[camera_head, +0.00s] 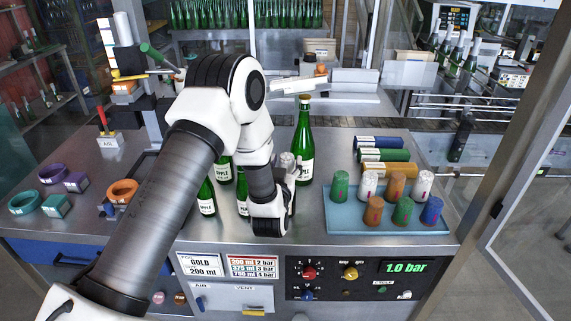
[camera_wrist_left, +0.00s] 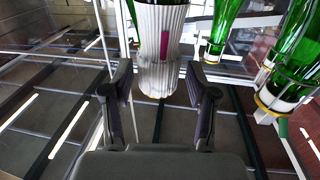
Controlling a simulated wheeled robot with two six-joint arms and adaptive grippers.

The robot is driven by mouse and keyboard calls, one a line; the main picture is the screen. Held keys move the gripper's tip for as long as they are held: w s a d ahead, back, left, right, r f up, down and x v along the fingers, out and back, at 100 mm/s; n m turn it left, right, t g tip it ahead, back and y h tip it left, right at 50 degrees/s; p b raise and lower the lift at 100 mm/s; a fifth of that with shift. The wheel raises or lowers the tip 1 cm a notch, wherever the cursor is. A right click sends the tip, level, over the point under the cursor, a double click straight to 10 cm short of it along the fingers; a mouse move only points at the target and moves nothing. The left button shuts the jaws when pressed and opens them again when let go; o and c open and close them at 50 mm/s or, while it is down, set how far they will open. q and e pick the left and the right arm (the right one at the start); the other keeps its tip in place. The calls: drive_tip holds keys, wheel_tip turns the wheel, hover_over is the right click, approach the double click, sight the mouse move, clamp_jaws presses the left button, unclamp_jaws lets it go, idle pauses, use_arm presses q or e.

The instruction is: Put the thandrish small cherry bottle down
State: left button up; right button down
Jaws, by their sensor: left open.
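My left gripper (camera_head: 291,182) is mostly hidden by my own wrist in the head view, among the bottles on the steel bench. In the left wrist view its two fingers (camera_wrist_left: 158,98) stand apart, with a pleated silver capsule (camera_wrist_left: 160,50) just beyond and between them. Green glass shows at the top of this capsule. A silver-grey top (camera_head: 287,160) shows beside my wrist in the head view; the bottle body below it is hidden. I cannot read any cherry label. My right gripper is not in view.
A tall green apple bottle (camera_head: 304,150) stands right of my wrist. Small green bottles (camera_head: 207,197) stand to its left. A blue tray (camera_head: 345,222) holds several coloured capsules. Tape rolls (camera_head: 123,191) lie at the left. Green bottles (camera_wrist_left: 291,65) also show in the left wrist view.

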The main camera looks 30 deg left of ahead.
use_arm(q)
drive_tip(key=shift+f, duration=0.15)
drive_tip(key=b+v, duration=0.5)
drive_tip(key=v, duration=0.7)
drive_tip(key=s+d+f+m+g+h, duration=0.1)
drive_tip(key=s+d+f+g+h, duration=0.25)
drive_tip(key=f, duration=0.85)
drive_tip(key=s+d+f+m+g+h, duration=0.15)
drive_tip(key=s+f+g, duration=0.4)
drive_tip(key=f, duration=0.55)
drive_tip(key=s+d+f+m+g+h+b, duration=0.2)
drive_tip(key=s+f+g, duration=0.5)
drive_tip(key=s+f, duration=0.7)
drive_tip(key=s+d+b, duration=0.1)
drive_tip(key=s+b, duration=0.1)
drive_tip(key=s, duration=0.1)
drive_tip(key=shift+s+d+g+h, duration=0.3)
drive_tip(key=shift+d, duration=0.1)
